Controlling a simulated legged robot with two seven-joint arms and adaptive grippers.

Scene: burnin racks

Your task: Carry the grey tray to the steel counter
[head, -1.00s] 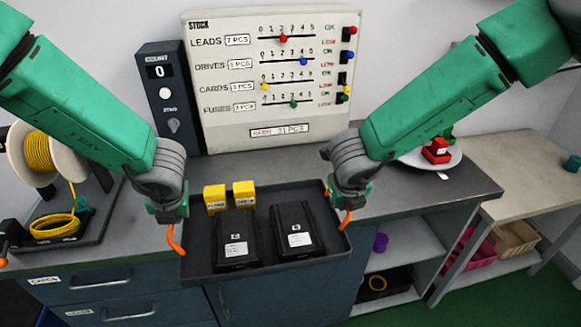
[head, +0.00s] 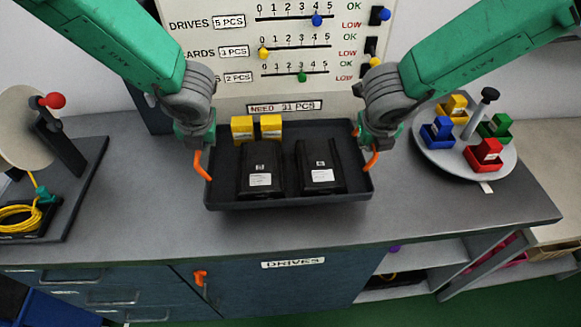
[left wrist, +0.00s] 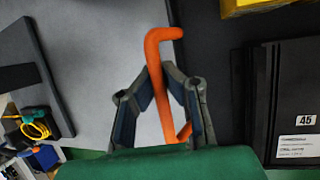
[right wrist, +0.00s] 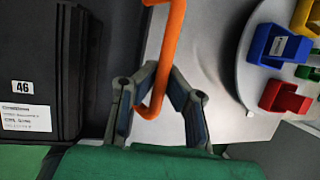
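The dark grey tray (head: 290,204) is level over the grey worktop (head: 300,228), in front of the stock board. I cannot tell whether it touches the worktop. It carries two black drives (head: 262,168) (head: 320,165) and two yellow blocks (head: 242,128) (head: 271,126). My left gripper (head: 201,150) is shut on the orange handle at the tray's left end; the handle shows between its fingers in the left wrist view (left wrist: 158,75). My right gripper (head: 369,145) is shut on the right orange handle, seen in the right wrist view (right wrist: 165,70).
A round plate (head: 440,150) with coloured blocks stands to the right of the tray. A cable spool stand (head: 65,170) with yellow cable is at the left. The stock board (head: 220,75) rises behind. A lighter table (head: 550,150) adjoins at the far right. Worktop in front is clear.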

